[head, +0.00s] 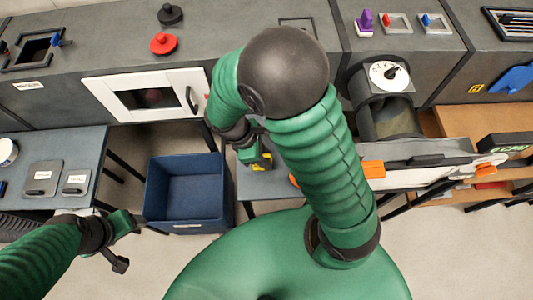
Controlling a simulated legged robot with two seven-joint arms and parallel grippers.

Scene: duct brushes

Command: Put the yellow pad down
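A small patch of yellow (261,161), likely the yellow pad, shows at the fingers of my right gripper (252,152), above the grey table in the middle. My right forearm and the gripper itself hide most of it. I cannot tell whether the fingers are closed on it or whether it touches the table. My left gripper (127,243) is at lower left, with its fingers spread and nothing between them, in front of the blue bin.
A blue open bin (190,222) stands on the floor between the left table (85,147) and the middle table. A grey duct with a white-framed window door (100,90) runs behind. Orange-ended tools (373,169) lie right of my arm.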

